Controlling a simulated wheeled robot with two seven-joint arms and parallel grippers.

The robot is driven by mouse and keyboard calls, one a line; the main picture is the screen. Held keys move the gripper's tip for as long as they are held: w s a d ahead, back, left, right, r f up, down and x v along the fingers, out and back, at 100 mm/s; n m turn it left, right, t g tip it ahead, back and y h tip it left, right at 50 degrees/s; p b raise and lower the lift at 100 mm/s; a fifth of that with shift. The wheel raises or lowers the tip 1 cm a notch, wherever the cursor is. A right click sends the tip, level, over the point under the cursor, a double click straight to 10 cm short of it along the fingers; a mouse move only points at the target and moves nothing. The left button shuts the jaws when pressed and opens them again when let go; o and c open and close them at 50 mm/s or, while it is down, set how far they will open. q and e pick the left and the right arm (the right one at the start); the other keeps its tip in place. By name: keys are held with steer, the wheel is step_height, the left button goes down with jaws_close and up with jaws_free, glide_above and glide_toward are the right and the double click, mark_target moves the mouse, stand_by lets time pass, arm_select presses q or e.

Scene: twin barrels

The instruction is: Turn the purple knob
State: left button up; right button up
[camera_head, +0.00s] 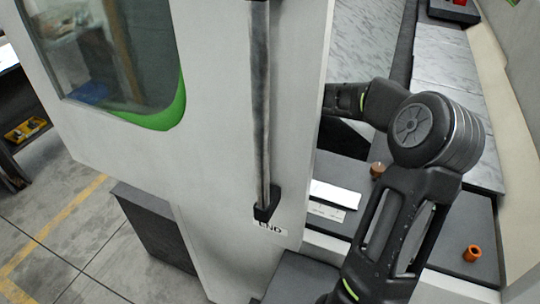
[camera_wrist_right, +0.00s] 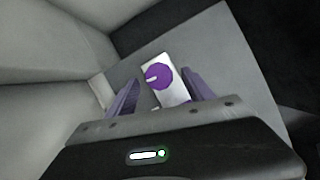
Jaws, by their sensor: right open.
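In the right wrist view, the purple knob (camera_wrist_right: 158,76) is a round dial with a white pointer mark, set on a pale rectangular plate (camera_wrist_right: 177,92). My right gripper (camera_wrist_right: 156,84) is open. Its two purple-grey fingers stand on either side of the plate, apart from the knob in the picture. I cannot tell how far the fingertips are from the knob in depth. In the head view my right arm reaches behind the white door, which hides the gripper and the knob. My left gripper is not in view.
A large white door (camera_head: 222,150) with a green-edged window and a long vertical handle (camera_head: 259,110) stands in front. An orange cylinder (camera_head: 472,253) and a brown knob-like piece (camera_head: 377,170) are on the dark grey surfaces near my right arm. A yellow tray (camera_head: 25,129) lies far left.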

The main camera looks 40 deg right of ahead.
steer(key=shift+w+a+f, duration=0.1)
steer(key=shift+w+f, duration=0.15)
steer(key=shift+f, duration=0.35)
jaws_close()
stand_by(0.3)
